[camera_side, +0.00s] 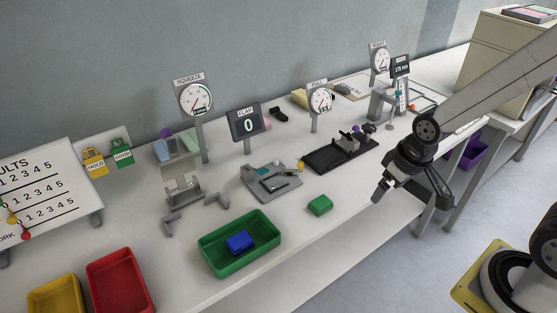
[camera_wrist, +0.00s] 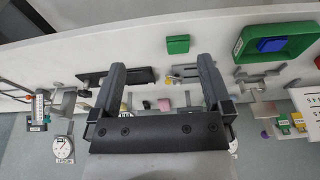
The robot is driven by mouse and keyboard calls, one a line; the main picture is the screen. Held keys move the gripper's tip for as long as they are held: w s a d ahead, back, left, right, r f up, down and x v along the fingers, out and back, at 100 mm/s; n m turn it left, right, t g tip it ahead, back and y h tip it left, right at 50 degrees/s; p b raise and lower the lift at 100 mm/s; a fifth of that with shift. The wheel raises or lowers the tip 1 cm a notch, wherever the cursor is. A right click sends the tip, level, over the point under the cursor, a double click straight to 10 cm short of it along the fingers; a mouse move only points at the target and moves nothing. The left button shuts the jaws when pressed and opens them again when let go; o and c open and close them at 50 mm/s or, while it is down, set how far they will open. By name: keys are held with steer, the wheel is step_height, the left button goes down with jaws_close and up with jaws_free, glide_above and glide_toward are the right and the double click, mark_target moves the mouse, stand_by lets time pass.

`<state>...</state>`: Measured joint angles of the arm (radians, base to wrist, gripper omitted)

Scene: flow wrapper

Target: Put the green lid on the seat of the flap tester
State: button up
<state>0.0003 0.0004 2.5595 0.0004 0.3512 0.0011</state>
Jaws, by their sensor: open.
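The green lid (camera_side: 320,205) is a small green block lying on the white bench near its front edge. It also shows in the wrist view (camera_wrist: 178,44), beyond my fingertips. The flap tester (camera_side: 270,184) is a grey fixture with a plate on its base, behind and left of the lid, in front of the FLAP display (camera_side: 247,124) reading 0. In the wrist view the tester (camera_wrist: 186,74) is partly hidden by my right finger. My gripper (camera_side: 379,194) is open and empty, raised near the bench's front edge, right of the lid and apart from it.
A green tray (camera_side: 211,257) with a blue block (camera_side: 240,242) stands left of the lid. A black fixture (camera_side: 325,159) stands behind it. Red (camera_side: 126,304) and yellow trays are at front left. The bench around the lid is clear.

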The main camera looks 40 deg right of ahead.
steer(key=shift+w, duration=0.1)
steer(key=m+g+y, duration=0.3)
steer(key=m+y, duration=0.2)
steer(key=m, duration=1.3)
glide_toward(323, 202)
steer(key=f, duration=0.1)
steer(key=shift+a+f, duration=0.15)
steer(key=shift+a, duration=0.3)
steer(key=shift+f, duration=0.1)
steer(key=shift+a+f+h, duration=0.15)
steer(key=shift+a+f, duration=0.1)
steer(key=shift+f, duration=0.3)
steer(key=shift+a+f+h, duration=0.15)
steer(key=shift+a+f, duration=0.1)
steer(key=shift+f, duration=0.3)
steer(key=shift+f, duration=0.1)
